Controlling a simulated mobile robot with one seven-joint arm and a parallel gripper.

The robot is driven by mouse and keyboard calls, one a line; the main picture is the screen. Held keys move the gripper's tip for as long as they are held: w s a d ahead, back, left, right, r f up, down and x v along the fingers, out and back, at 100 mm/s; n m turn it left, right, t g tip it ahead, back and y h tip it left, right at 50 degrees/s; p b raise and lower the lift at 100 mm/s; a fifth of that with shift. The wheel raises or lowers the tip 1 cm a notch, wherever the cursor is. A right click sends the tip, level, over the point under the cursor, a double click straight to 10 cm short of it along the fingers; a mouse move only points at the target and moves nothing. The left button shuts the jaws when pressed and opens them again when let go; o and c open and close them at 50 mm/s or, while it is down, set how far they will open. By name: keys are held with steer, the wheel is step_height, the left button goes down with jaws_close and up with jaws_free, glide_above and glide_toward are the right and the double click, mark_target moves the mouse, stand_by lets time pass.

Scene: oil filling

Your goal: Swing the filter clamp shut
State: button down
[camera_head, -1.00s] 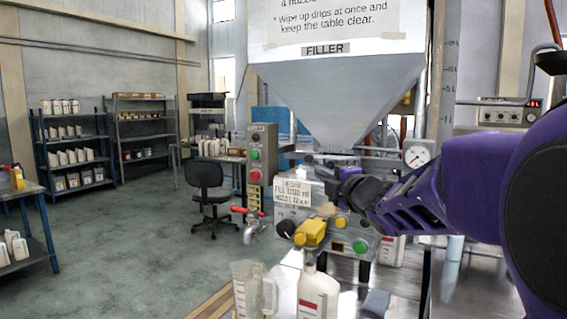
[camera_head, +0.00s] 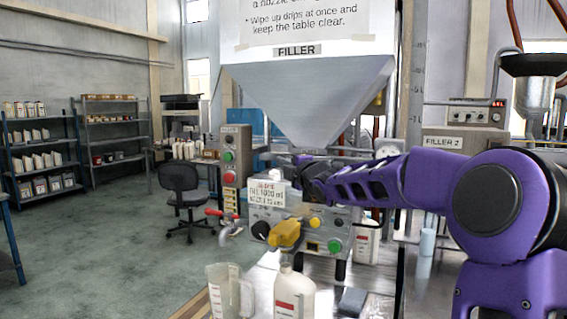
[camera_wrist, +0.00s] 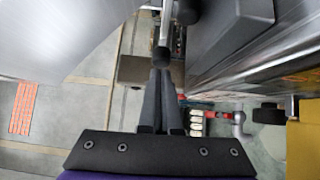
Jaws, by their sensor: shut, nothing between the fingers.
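My gripper (camera_head: 304,164) is at the far end of the purple arm, below the hopper's outlet and behind the filler's front panel, in the head view. In the wrist view my gripper (camera_wrist: 161,72) has its two dark fingers together, with nothing between them. A thin metal lever with a black knob (camera_wrist: 161,56) lies right at the fingertips; it appears to be the clamp's handle. I cannot tell whether the fingertips touch it. The clamp's body is not clearly visible in either view.
The hopper (camera_head: 305,95) hangs above the arm. The filler's front panel (camera_head: 300,228) carries buttons, a sign and a yellow nozzle (camera_head: 286,234). A clear jug (camera_head: 226,290) and a white bottle (camera_head: 293,294) stand in front. A red-handled tap (camera_head: 222,213) sticks out left.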

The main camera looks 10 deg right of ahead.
steer(key=shift+w, duration=0.1)
stand_by(0.3)
steer(key=b, duration=0.2)
steer(key=shift+w+f+b, duration=0.25)
steer(key=shift+f+b, duration=0.05)
steer(key=shift+f, duration=0.1)
steer(key=b, duration=0.1)
steer(key=h+b, duration=0.1)
steer(key=shift+w+a+m+b, duration=0.2)
steer(key=shift+w+m+b, duration=0.15)
steer(key=shift+m, duration=0.05)
steer(key=shift+w+r+h, duration=0.25)
steer(key=shift+w+h, duration=0.05)
steer(key=shift+w+r+p, duration=0.25)
steer(key=shift+w+p, duration=0.2)
steer(key=shift+w, duration=0.65)
steer(key=shift+f, duration=0.15)
